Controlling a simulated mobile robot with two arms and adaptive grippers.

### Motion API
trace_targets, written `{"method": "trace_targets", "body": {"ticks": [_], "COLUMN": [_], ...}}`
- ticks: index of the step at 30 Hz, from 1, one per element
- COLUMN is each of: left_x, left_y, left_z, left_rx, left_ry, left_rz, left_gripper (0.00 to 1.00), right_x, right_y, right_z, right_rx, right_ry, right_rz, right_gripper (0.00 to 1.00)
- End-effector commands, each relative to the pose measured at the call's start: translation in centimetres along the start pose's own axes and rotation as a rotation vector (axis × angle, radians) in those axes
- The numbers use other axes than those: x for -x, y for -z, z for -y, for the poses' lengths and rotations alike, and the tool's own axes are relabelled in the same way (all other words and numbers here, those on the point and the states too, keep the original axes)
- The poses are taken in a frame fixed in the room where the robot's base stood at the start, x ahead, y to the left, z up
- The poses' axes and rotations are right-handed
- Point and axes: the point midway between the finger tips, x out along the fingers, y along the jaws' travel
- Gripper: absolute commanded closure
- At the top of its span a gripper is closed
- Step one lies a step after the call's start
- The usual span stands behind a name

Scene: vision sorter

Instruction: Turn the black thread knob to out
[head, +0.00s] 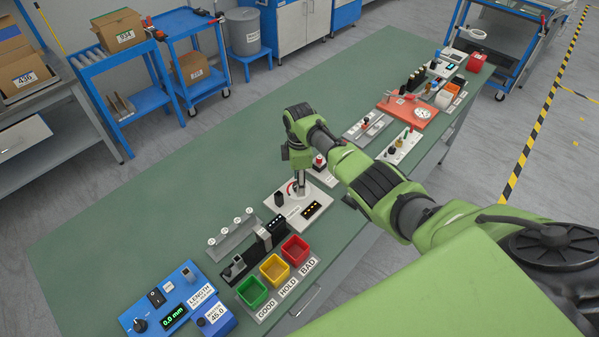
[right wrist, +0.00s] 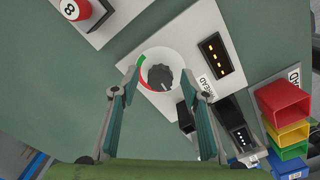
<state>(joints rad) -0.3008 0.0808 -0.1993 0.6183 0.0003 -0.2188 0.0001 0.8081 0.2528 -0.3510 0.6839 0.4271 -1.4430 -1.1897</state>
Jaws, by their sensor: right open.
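The black thread knob (right wrist: 160,77) sits on a round white dial with a red arc and a green arc. Its pointer direction is too small to read. The dial is on a light grey thread panel (right wrist: 198,50), which also shows in the head view (head: 324,190). My right gripper (right wrist: 159,90) is open, with one fingertip on each side of the knob and apparent gaps between. In the head view my right gripper (head: 300,188) points down over the dial and mostly hides the knob. My left gripper is not in view.
A display with orange lights (right wrist: 215,58) and a black block (right wrist: 186,117) are on the panel. Red (head: 295,249), yellow (head: 274,269) and green (head: 252,291) bins stand nearby. A blue length gauge (head: 178,303) is at the front left. The green tabletop (head: 150,205) is clear at left.

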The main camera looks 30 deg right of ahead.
Motion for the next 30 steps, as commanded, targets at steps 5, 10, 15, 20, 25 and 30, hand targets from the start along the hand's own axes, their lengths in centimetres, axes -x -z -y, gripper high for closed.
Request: {"method": "trace_targets", "body": {"ticks": [5,10,15,20,25,30], "left_x": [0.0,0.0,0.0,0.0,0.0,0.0], "left_y": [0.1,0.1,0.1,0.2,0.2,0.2], "left_z": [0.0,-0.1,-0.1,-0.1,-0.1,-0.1], "left_rx": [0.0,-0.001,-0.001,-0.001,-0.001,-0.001], "left_ry": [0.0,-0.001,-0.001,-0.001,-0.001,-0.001], "left_rz": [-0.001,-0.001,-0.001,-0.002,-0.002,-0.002], "left_gripper": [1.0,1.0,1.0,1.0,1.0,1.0], "right_x": [2.3,6.2,9.4,11.2,11.7,11.6], "right_y": [0.0,0.0,0.0,0.0,0.0,0.0], "right_z": [-0.1,-0.2,-0.1,-0.1,0.0,0.0], "right_rx": [0.002,0.002,0.001,0.001,0.0,0.0], "right_ry": [-0.004,-0.006,-0.004,-0.002,-0.001,-0.001], "right_rz": [0.0,-0.001,0.0,0.0,0.0,0.0], "right_gripper": [0.58,0.58,0.58,0.58,0.58,0.58]}}
